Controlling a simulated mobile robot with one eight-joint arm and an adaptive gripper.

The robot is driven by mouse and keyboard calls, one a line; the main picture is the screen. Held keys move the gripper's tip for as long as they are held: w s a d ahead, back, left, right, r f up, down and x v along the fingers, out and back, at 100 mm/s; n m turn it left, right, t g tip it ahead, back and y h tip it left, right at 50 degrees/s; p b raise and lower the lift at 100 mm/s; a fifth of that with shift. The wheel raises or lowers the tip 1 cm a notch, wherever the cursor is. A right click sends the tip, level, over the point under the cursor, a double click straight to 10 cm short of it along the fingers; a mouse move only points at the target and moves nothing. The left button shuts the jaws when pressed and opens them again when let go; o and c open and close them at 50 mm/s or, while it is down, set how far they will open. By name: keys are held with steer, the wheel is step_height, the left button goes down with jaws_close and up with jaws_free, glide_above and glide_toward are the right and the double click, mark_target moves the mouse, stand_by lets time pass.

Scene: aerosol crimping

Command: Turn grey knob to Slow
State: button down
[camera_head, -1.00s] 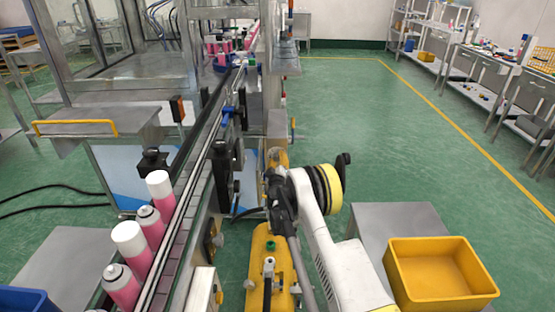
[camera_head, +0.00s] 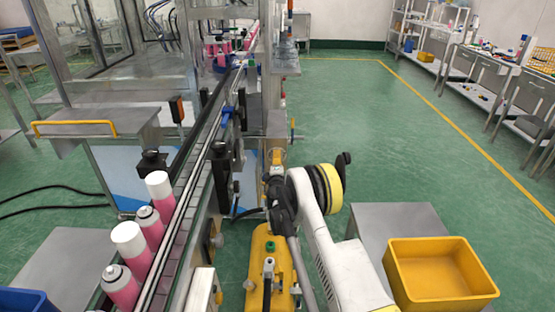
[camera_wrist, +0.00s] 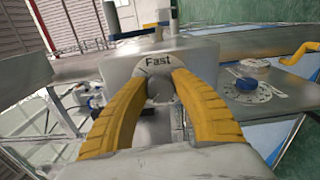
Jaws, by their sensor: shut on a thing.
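The grey knob (camera_wrist: 160,90) shows in the wrist view on the face of a grey metal box (camera_wrist: 118,75). It sits between the two yellow fingers of my gripper (camera_wrist: 163,77), which are shut on it from both sides. The word "Fast" is printed on a pale plate (camera_wrist: 157,61) just above the knob. No "Slow" label is readable, and the knob's pointer is hard to make out. In the head view my gripper (camera_head: 277,158) is beside the conveyor, and the knob is hidden there.
A blue knob (camera_wrist: 246,84) on a marked dial and a yellow handle (camera_wrist: 299,53) are to the right in the wrist view. Pink cans (camera_head: 125,285) stand along the conveyor (camera_head: 185,215). A yellow bin (camera_head: 440,275) sits at right. The green floor beyond is clear.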

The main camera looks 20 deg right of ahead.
steer(key=shift+n, duration=0.5)
steer(key=c, duration=1)
jaws_free()
steer(key=shift+c, duration=0.2)
steer(key=v, duration=1.2)
